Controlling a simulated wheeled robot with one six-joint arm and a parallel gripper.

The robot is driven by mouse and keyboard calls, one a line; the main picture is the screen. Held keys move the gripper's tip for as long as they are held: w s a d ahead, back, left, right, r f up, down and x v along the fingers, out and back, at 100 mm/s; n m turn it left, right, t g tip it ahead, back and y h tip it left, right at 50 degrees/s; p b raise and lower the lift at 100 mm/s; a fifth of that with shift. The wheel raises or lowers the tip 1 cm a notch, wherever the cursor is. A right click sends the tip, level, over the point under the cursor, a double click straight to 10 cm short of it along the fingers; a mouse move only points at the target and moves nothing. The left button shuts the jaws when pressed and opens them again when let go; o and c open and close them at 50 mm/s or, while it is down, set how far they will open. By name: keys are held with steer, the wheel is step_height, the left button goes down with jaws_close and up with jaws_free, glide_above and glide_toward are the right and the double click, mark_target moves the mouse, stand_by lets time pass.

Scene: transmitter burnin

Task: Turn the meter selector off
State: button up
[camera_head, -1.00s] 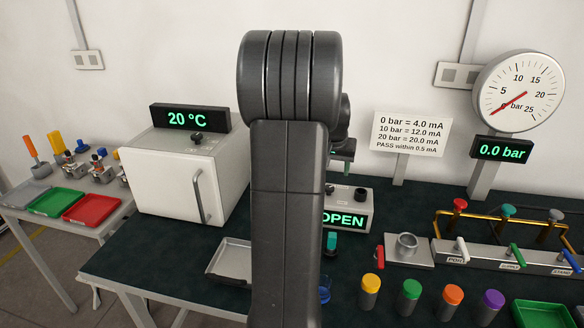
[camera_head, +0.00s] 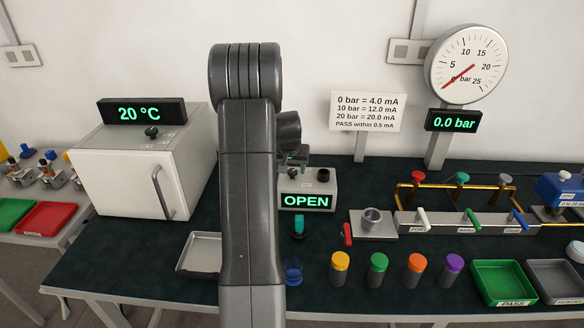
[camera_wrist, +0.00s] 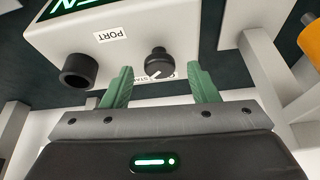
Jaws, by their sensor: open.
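The meter (camera_head: 293,188) is a pale box on the dark bench with a green OPEN display (camera_head: 306,201). In the wrist view its face (camera_wrist: 120,50) appears upside down, with a PORT label and a dark round port (camera_wrist: 78,70) at left. The black selector knob (camera_wrist: 158,62) has a white pointer line and a partly hidden label beside it. My gripper (camera_wrist: 160,70) is open, its green fingers spaced to either side of the knob; contact cannot be told. In the head view my gripper (camera_head: 298,158) is small, at the meter's top, and my arm blocks part of the scene.
A white oven (camera_head: 145,175) stands left of my arm, and a metal tray (camera_head: 200,255) lies in front. A valve manifold (camera_head: 455,228), several coloured-cap cylinders and a green PASS tray (camera_head: 503,280) are to the right. A sign (camera_head: 367,110) stands behind the meter.

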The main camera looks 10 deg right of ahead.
steer(key=shift+w+d+f, duration=0.1)
steer(key=shift+w+f, duration=0.05)
steer(key=shift+f, duration=0.25)
steer(key=c, duration=1)
steer(key=shift+n, duration=0.3)
steer(key=n+y+b, duration=0.1)
steer(key=n, duration=0.1)
steer(key=n+y+b, duration=0.1)
steer(key=n, duration=0.1)
steer(key=shift+d+f, duration=0.15)
steer(key=shift+d, duration=0.05)
steer(key=n+y+b, duration=0.1)
steer(key=n, duration=0.1)
steer(key=n+b, duration=0.2)
steer(key=n, duration=0.1)
steer(key=shift+d+y, duration=0.15)
steer(key=shift+y, duration=0.25)
steer(key=shift+n, duration=0.3)
